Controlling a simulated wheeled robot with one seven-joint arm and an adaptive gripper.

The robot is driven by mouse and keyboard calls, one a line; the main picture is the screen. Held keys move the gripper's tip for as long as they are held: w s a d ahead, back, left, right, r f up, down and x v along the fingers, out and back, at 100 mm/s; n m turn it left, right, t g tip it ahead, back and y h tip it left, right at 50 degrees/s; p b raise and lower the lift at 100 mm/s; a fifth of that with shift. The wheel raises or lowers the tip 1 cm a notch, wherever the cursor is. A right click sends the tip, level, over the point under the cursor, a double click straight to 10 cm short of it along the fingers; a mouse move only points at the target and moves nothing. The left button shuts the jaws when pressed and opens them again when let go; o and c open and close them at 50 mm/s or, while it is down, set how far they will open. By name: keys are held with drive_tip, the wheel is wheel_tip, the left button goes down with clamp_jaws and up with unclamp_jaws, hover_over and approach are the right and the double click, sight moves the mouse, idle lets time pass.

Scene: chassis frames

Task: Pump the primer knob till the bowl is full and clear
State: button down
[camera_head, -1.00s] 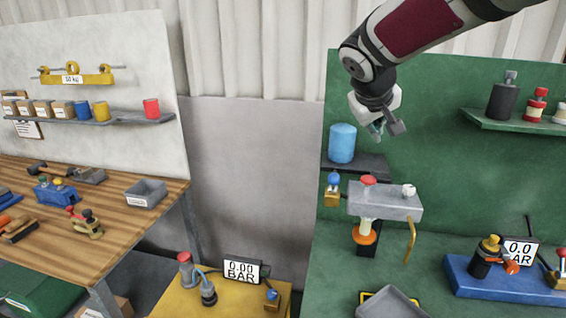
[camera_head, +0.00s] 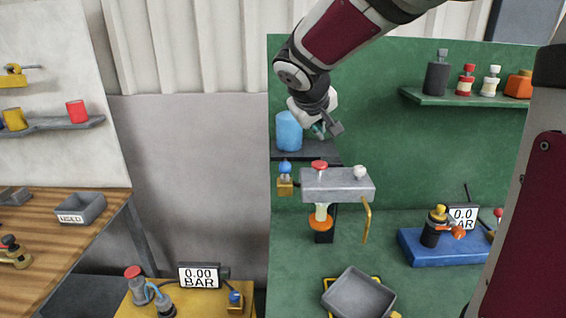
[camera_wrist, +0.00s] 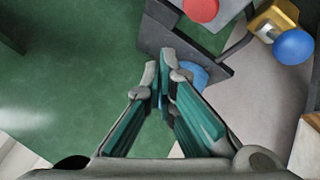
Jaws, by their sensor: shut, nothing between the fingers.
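The filter unit is a grey head block (camera_head: 337,186) on the green board. It carries a red knob (camera_head: 319,165) at its left and a white knob (camera_head: 360,171) at its right. Below hangs a pale bowl (camera_head: 321,212) with an orange collar (camera_head: 321,223) at its lower end; its fill and clearness are too small to tell. My gripper (camera_head: 326,130) is shut and empty, above the red knob in the picture and apart from it. In the wrist view my fingertips (camera_wrist: 163,68) meet, and the red knob (camera_wrist: 201,9) shows at the top edge.
A blue-knobbed brass valve (camera_head: 285,181) sits left of the head; a yellow pipe (camera_head: 367,220) hangs at its right. A blue cylinder (camera_head: 289,131) stands on a dark shelf close to my gripper. A grey tray (camera_head: 360,295) lies below. A blue-based gauge rig (camera_head: 440,248) stands right.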

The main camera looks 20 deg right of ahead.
sight(316, 163)
drive_tip(key=shift+f+b, duration=1.6)
drive_tip(key=shift+f, duration=0.7)
drive_tip(key=shift+f, duration=0.1)
drive_tip(key=shift+f+b, duration=0.3)
drive_tip(key=shift+b, duration=0.2)
drive_tip(key=shift+f+b, duration=0.95)
drive_tip(key=shift+f, duration=0.1)
idle(0.9)
drive_tip(key=shift+r, duration=0.1)
drive_tip(key=shift+r+p, duration=1)
drive_tip(key=shift+r, duration=0.4)
drive_tip(key=shift+r+p, duration=1.65)
drive_tip(key=shift+r, duration=0.85)
